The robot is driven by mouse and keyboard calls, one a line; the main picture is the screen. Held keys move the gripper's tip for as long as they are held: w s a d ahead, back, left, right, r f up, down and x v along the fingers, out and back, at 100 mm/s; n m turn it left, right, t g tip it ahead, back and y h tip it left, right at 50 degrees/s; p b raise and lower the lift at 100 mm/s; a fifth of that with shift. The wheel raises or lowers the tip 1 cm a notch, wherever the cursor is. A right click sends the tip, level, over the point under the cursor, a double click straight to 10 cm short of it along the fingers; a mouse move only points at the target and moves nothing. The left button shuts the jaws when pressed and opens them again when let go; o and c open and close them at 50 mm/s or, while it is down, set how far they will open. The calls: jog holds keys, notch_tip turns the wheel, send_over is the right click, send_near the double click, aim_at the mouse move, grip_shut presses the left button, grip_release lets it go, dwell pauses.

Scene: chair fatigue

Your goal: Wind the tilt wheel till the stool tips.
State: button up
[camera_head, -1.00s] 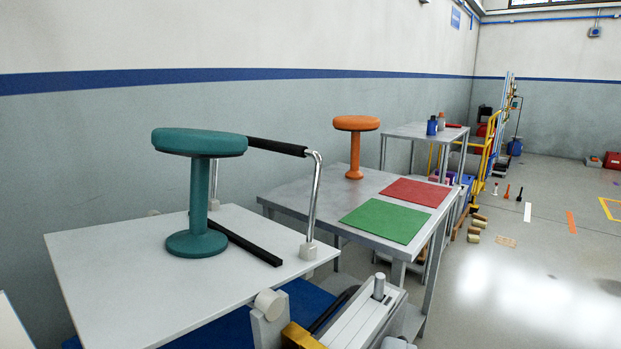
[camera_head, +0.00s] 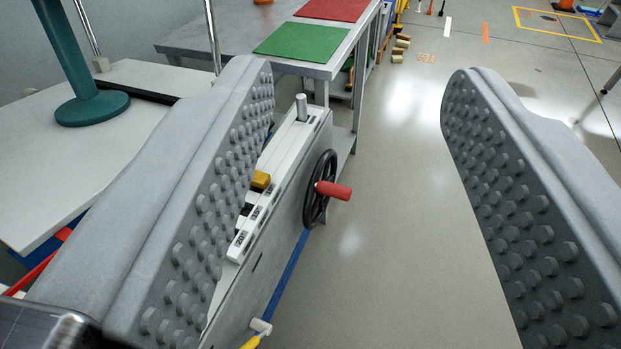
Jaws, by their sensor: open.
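The tilt wheel is a black handwheel (camera_head: 318,188) with a red handle (camera_head: 334,190), on the right side of a grey machine housing (camera_head: 270,235). My gripper (camera_head: 358,90) is open and empty, its two grey studded fingers wide apart. The wheel shows between the fingers, nearer the left one, and neither finger seems to touch it. The teal stool (camera_head: 78,80) stands upright on the white tilting plate (camera_head: 60,165) at the left. Its seat is out of view. The left finger hides part of the plate and housing.
A grey table (camera_head: 215,38) behind holds a green mat (camera_head: 300,40) and a red mat (camera_head: 333,9). A chrome bar (camera_head: 212,35) rises by the plate. A blue strip (camera_head: 287,275) runs along the housing's lower side.

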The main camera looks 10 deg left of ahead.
jog(key=w+d+f+m+g, duration=0.35)
jog(key=w+f+g, duration=0.4)
jog(key=f, duration=0.65)
jog(key=m+g+y, duration=0.4)
jog(key=m+y, duration=1.1)
jog(key=y, duration=0.2)
send_near(318, 185)
jog(key=shift+n+t, duration=0.25)
jog(key=x, duration=0.5)
jog(key=f+x, duration=0.1)
jog(key=x, duration=0.1)
jog(key=shift+w+f, duration=0.1)
jog(key=shift+w, duration=0.15)
grip_shut()
